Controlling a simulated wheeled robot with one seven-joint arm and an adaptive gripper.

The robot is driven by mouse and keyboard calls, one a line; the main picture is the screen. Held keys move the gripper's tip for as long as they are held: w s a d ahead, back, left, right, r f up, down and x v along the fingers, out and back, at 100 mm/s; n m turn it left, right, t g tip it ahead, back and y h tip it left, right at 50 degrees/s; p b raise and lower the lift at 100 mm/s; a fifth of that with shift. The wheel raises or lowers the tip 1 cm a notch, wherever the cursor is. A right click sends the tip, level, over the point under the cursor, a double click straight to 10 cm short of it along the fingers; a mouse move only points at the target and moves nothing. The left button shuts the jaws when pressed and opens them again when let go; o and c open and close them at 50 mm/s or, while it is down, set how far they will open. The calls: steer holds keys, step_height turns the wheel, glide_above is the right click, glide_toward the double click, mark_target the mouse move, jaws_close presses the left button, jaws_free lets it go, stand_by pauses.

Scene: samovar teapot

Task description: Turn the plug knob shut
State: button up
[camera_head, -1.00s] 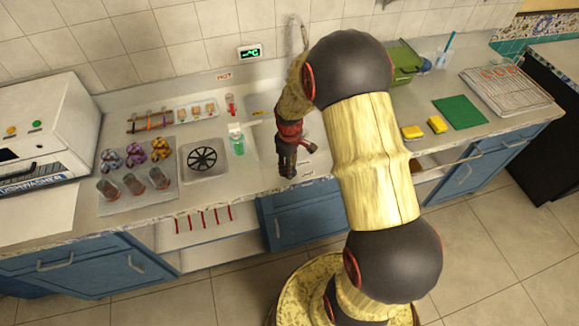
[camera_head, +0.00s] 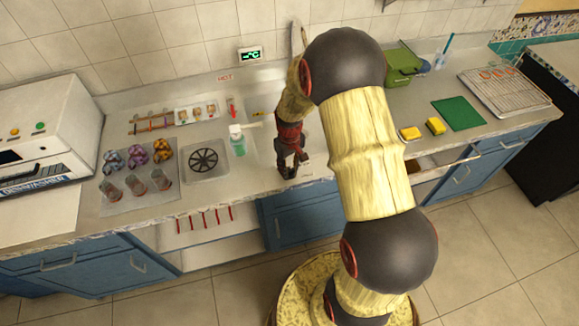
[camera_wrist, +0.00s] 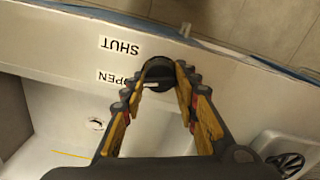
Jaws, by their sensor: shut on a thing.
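The plug knob (camera_wrist: 158,68) is a round black knob on the pale counter front, by the edge, in the wrist view. My gripper (camera_wrist: 160,80) is shut on it, with one finger on each side. Beside the knob are two printed labels, SHUT (camera_wrist: 120,47) and OPEN (camera_wrist: 118,77), upside down in this view. Which label the knob points to cannot be told. In the head view my gripper (camera_head: 288,167) points down at the counter's front edge and hides the knob. The white sink basin (camera_wrist: 60,135) with its drain hole (camera_wrist: 97,124) lies close by.
A green soap bottle (camera_head: 237,142) stands left of my gripper, beside a square tray with a black drain wheel (camera_head: 203,160). Glasses (camera_head: 135,184) stand farther left. Yellow sponges (camera_head: 411,133) and a green mat (camera_head: 459,113) lie right of my arm.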

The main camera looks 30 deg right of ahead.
mark_target(290, 169)
steer(key=m+p, duration=0.1)
steer(key=m, duration=0.5)
steer(key=shift+m, duration=0.3)
steer(key=m+p, duration=0.1)
steer(key=m, duration=0.5)
stand_by(0.4)
steer(key=o, duration=1.2)
steer(key=shift+c, duration=0.2)
step_height(290, 169, up, 12)
